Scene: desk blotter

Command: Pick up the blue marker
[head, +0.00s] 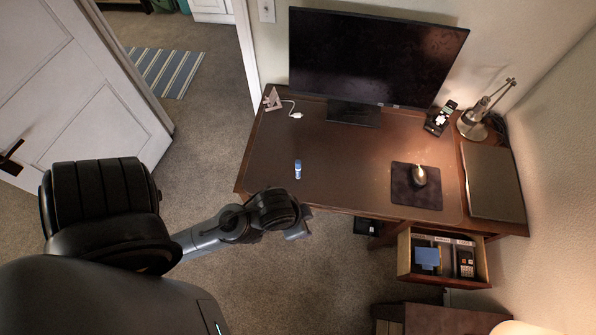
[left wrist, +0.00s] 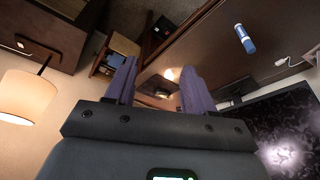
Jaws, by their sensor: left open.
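The blue marker (head: 298,169), short with a pale end, lies alone on the brown desk blotter (head: 340,170) near the desk's left front part. In the left wrist view the marker (left wrist: 244,39) shows at the upper right, apart from the fingers. My left gripper (head: 298,232) is just off the desk's front edge, below the marker in the head view. In the left wrist view its two purple fingers (left wrist: 155,85) are spread apart with nothing between them. My right gripper is in neither view.
A monitor (head: 375,58) stands at the back of the desk. A mouse (head: 419,176) on a dark pad, a closed laptop (head: 493,183) and a lamp (head: 474,122) are at the right. An open drawer (head: 403,257) juts from the desk's front right. Blotter around the marker is clear.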

